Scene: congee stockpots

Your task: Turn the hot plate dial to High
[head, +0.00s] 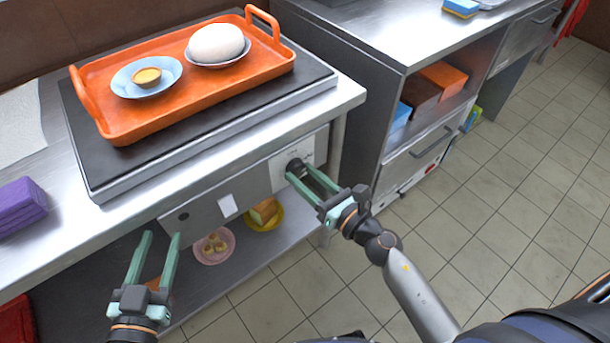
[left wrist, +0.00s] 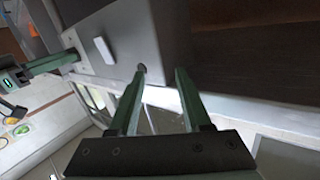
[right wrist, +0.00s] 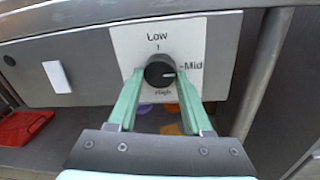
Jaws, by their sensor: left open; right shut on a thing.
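The black dial (right wrist: 160,71) sits on a white label plate (right wrist: 205,40) on the front panel of the hot plate counter. The plate reads Low at the top, Mid at the right and High at the bottom. The dial's white mark points right, toward Mid. My right gripper (head: 302,171) is shut on the dial, with one finger on each side of it in the right wrist view. My left gripper (head: 161,238) is open and empty, in front of the panel's left end. The dark hot plate (head: 200,133) lies on the counter above.
An orange tray (head: 187,109) with two bowls stands on the hot plate. A purple block (head: 22,207) lies on the counter at the left. Plates of food, including a pink plate (head: 214,247), sit on the shelf below. Open tiled floor lies to the right.

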